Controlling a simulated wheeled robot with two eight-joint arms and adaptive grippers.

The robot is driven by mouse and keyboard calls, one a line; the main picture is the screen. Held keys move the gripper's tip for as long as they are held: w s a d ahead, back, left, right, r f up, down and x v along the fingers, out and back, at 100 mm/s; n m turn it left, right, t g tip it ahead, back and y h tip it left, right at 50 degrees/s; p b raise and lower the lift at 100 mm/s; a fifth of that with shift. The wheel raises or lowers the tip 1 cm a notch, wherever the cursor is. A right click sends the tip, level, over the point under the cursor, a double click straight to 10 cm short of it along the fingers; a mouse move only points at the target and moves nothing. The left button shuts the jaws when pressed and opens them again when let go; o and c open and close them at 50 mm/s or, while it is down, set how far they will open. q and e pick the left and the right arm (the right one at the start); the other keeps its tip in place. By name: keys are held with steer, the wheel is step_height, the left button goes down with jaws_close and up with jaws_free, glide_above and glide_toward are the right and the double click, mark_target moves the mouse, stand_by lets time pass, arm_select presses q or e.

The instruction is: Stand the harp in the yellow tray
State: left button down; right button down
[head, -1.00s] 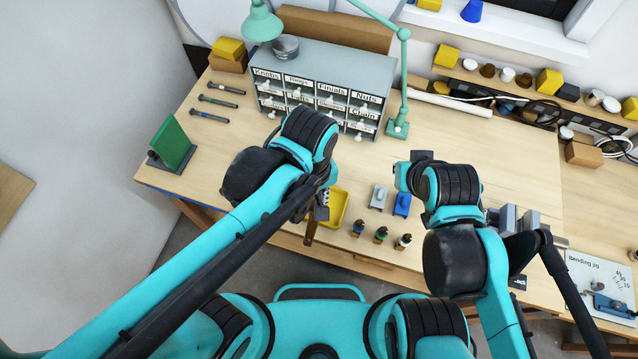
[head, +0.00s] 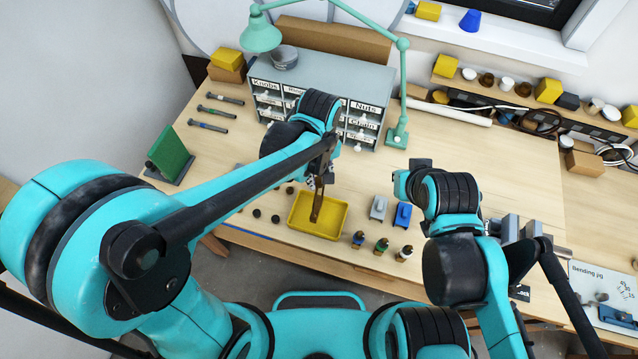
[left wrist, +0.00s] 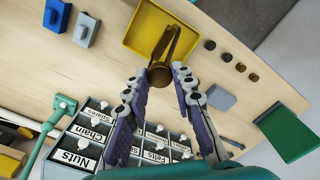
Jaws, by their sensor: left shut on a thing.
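The yellow tray (head: 335,203) lies near the bench's front edge, and it also shows in the left wrist view (left wrist: 138,40). My left gripper (head: 321,182) is shut on the harp (head: 317,208), a bronze-brown narrow loop. In the left wrist view the harp (left wrist: 159,75) sits between the fingertips of my left gripper (left wrist: 159,82). Its two arms reach away over the tray. I cannot tell whether the harp touches the tray floor. My right gripper (head: 420,160) is mostly hidden behind its own wrist, and its fingers cannot be made out.
Several small dark knobs (head: 275,218) lie left of the tray. A grey block (head: 378,208) and a blue block (head: 402,215) stand to its right, with small bottles (head: 381,245) in front. The labelled drawer cabinet (head: 365,88) and green lamp (head: 397,130) stand behind.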

arm_select(q)
step_height(320, 180, down, 3)
steer(key=shift+f, duration=0.55)
steer(key=c, duration=1.3)
jaws_free()
steer(key=shift+f, duration=0.1)
